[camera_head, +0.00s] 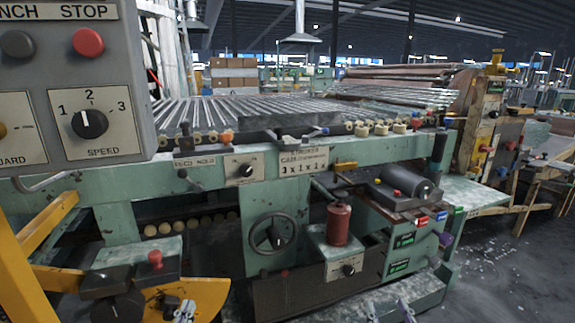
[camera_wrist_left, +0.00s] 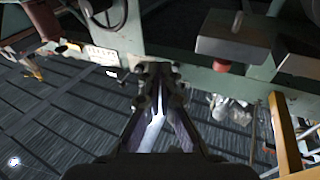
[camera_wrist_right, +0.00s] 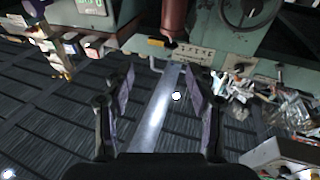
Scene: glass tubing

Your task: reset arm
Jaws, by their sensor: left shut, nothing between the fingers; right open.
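My left gripper (camera_head: 184,312) shows at the bottom edge of the head view, in front of the machine's lower left. Its fingers meet at the tips in the left wrist view (camera_wrist_left: 159,78), with nothing between them. My right gripper (camera_head: 389,313) shows at the bottom edge, right of centre. Its fingers stand apart and empty in the right wrist view (camera_wrist_right: 159,80), with floor and the machine's lower edge beyond. Only the fingertips of both grippers show in the head view; the arms are out of frame.
A green glass-tubing machine (camera_head: 215,222) fills the middle, with a handwheel (camera_head: 273,234) and a red cylinder (camera_head: 338,224). A grey control panel (camera_head: 92,125) with a red stop button (camera_head: 88,42) stands close at left. A yellow frame (camera_head: 45,222) is below it. Open floor (camera_head: 500,262) lies at right.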

